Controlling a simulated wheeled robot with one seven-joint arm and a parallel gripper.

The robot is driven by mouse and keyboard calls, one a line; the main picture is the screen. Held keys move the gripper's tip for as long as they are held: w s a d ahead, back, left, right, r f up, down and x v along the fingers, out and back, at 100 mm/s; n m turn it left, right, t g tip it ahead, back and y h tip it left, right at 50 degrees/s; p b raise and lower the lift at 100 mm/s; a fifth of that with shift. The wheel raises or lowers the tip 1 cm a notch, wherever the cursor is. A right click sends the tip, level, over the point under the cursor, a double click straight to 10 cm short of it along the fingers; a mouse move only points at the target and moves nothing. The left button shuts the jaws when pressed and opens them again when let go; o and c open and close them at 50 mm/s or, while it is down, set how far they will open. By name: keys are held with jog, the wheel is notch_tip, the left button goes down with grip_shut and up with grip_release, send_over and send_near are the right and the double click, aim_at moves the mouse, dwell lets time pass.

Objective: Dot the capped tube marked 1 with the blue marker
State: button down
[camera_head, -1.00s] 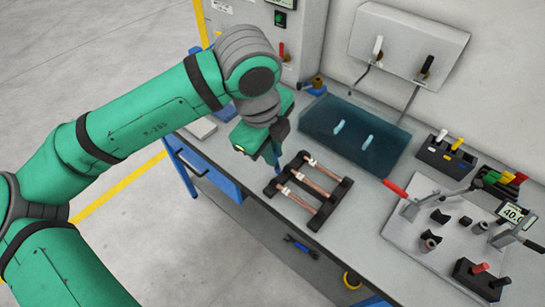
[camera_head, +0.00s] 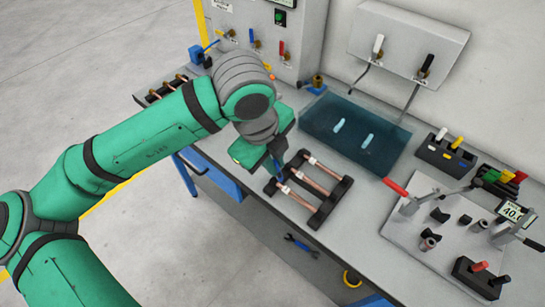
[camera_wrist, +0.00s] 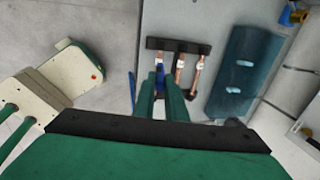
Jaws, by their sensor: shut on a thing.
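My gripper (camera_head: 276,164) is shut on the blue marker (camera_wrist: 159,74), whose blue body shows between the fingers in the wrist view. The marker points down at the left end of the black tube rack (camera_head: 331,207). Several copper tubes lie across this rack, with white bands near their left ends, such as the middle tube (camera_head: 318,188). In the wrist view the marker overlaps the leftmost tube, and the middle tube (camera_wrist: 179,72) and right tube (camera_wrist: 196,76) lie beside it. I cannot read any number on the bands, nor tell whether the tip touches a tube.
A dark teal mat (camera_head: 318,119) with two light blue pieces lies behind the rack. A pen holder (camera_head: 444,155) and a clamp fixture plate (camera_head: 450,240) stand to the right. Another rack (camera_head: 152,97) is at the far left.

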jog(key=shift+x, duration=1.8)
jog(key=shift+w+f, duration=0.1)
jog(key=shift+f, duration=0.2)
dwell(0.3)
